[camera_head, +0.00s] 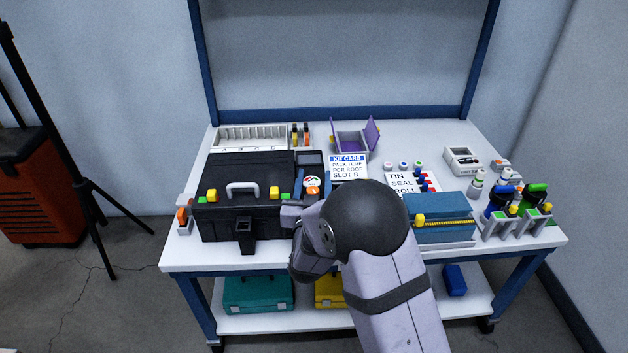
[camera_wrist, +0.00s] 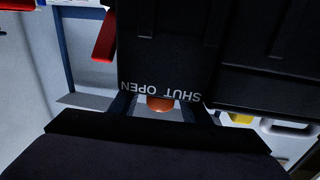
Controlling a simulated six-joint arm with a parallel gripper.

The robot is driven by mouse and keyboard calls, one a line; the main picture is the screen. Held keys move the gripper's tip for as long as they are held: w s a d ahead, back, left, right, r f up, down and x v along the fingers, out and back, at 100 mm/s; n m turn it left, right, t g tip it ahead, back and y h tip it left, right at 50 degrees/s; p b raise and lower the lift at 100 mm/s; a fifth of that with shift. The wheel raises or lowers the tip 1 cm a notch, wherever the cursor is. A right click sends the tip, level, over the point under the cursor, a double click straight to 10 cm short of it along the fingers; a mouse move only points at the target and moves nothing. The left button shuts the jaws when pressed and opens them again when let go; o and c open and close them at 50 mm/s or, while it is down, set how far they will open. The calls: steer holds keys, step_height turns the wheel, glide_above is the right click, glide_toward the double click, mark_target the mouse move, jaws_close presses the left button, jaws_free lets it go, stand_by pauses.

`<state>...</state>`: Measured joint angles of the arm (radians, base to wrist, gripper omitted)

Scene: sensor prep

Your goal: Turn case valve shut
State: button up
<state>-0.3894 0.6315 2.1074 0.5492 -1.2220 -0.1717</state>
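The black case (camera_head: 225,172) stands at the left of the bench, with a white handle and yellow latches along its front. Its orange valve knob (camera_head: 312,190) sits near the right end, below a round gauge. In the wrist view the orange valve knob (camera_wrist: 160,104) lies beside the printed words SHUT and OPEN, which appear upside down. My gripper (camera_wrist: 161,98) is at the knob, one dark finger on each side, with pale gaps between fingers and knob. It looks open around the knob; contact is not visible. The knob's turn position cannot be read.
A kit card (camera_head: 348,168), a purple open box (camera_head: 352,142) and a label panel (camera_head: 402,182) stand right of the case. A blue box (camera_head: 437,206) and bottle holders (camera_head: 515,222) fill the right. My arm hides part of the bench front.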

steer(key=c, duration=0.9)
steer(key=shift+c, duration=0.2)
steer(key=shift+h, duration=0.3)
steer(key=shift+d+r+m+h, duration=0.1)
steer(key=shift+m+h, duration=0.2)
steer(key=shift+m, duration=0.1)
steer(key=shift+d+m+h, duration=0.15)
steer(key=shift+m+h, duration=0.25)
steer(key=shift+h, duration=0.2)
steer(key=o, duration=1)
steer(key=shift+o, duration=0.2)
